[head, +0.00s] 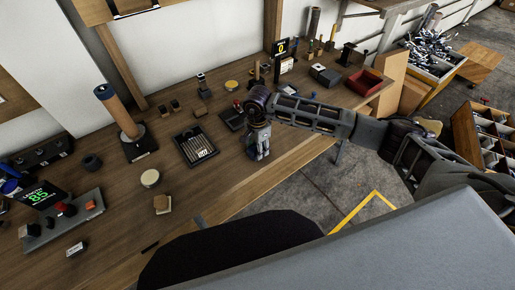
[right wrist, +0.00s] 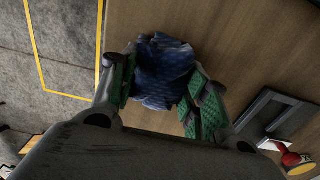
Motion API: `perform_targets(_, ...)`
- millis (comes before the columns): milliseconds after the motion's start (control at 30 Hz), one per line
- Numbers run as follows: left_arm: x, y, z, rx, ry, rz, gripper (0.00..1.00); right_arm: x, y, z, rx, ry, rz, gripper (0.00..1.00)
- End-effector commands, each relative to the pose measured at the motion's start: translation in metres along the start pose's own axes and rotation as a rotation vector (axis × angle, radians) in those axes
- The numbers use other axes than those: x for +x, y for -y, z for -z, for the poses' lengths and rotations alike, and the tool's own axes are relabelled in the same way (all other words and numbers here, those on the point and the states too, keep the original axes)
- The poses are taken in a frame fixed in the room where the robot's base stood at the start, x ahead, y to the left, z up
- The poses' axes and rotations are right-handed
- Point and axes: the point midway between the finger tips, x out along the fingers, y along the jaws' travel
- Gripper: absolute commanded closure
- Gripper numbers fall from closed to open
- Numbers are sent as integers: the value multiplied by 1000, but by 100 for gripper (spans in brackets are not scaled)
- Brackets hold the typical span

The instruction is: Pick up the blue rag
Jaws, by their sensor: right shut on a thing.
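The blue rag (right wrist: 163,72) is a crumpled, dark blue patterned cloth between the green-padded fingers of my right gripper (right wrist: 160,88) in the right wrist view. The gripper is shut on it, with the wooden workbench surface behind. In the head view my right gripper (head: 257,150) points down at the front edge of the workbench (head: 215,195). The rag is hidden there by the gripper, and I cannot tell how far it is above the wood. My left gripper is not in view.
Left of my right gripper lies a dark tray with slats (head: 196,148). A stand with a wooden roller (head: 118,112) and a display panel (head: 45,200) are farther left. A red bin (head: 363,83) stands at the right end. A black rounded shape (head: 225,250) is below the bench edge.

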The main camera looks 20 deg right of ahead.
Motion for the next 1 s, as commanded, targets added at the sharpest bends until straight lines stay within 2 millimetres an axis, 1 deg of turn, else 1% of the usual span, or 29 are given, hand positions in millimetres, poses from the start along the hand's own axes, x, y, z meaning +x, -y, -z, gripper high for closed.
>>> perform_targets(100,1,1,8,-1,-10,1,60,-7,1,0,0,0,2,78)
perform_targets(233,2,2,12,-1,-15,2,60,-18,1,1,0,-1,3,78)
perform_targets(433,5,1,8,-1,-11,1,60,-47,1,0,0,-1,4,78)
perform_targets(600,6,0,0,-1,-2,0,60,-72,1,0,0,-1,4,78)
perform_targets(700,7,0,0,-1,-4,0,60,-84,1,0,-1,-1,2,78)
perform_targets(833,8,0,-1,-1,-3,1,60,-94,1,0,-1,0,2,78)
perform_targets(1000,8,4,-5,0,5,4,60,-98,0,0,0,-1,1,78)
